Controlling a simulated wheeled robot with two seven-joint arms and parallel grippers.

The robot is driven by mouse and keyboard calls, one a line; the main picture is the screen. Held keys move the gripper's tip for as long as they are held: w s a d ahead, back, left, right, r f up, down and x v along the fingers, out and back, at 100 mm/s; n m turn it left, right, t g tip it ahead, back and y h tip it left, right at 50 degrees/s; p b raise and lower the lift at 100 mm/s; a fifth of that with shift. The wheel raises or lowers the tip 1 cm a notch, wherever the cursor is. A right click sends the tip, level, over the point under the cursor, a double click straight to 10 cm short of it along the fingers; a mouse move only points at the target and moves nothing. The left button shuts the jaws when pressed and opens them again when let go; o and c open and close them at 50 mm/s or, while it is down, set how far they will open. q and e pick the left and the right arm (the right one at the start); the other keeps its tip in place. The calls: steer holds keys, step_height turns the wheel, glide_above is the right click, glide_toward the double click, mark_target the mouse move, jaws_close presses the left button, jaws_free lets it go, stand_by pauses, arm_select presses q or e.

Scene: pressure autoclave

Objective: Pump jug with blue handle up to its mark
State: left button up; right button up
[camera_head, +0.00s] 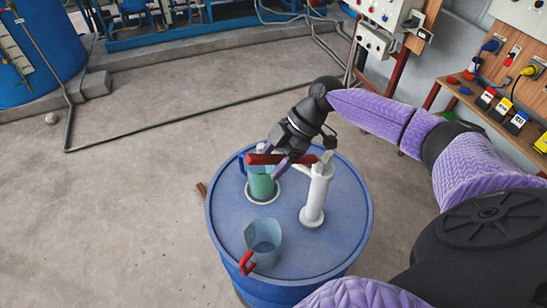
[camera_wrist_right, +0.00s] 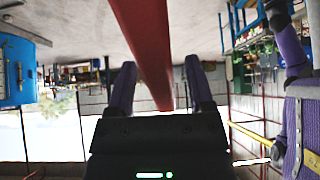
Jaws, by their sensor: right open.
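The jug with the blue handle (camera_head: 262,185) stands on the blue drum, below the pump's spout, with green liquid in it. Its mark is too small to make out. The white hand pump (camera_head: 317,196) rises from the drum top, and its red lever (camera_head: 258,159) reaches left over the jug. My right gripper (camera_head: 273,159) is open at the red lever, with its purple fingers on either side of it. In the right wrist view the red lever (camera_wrist_right: 146,45) runs down between the fingers (camera_wrist_right: 160,76). My left gripper is not in view.
A second, clear jug with a red handle (camera_head: 263,241) stands on the drum (camera_head: 340,248) nearer to me. A bench with coloured devices (camera_head: 500,110) is at the right. A blue tank (camera_head: 40,45) stands at the far left. The floor left of the drum is mostly clear.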

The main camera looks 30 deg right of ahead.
steer(key=b+v, duration=0.2)
steer(key=v, duration=0.7)
steer(key=shift+d, duration=0.1)
steer(key=shift+d+r, duration=0.2)
steer(key=shift+r, duration=0.2)
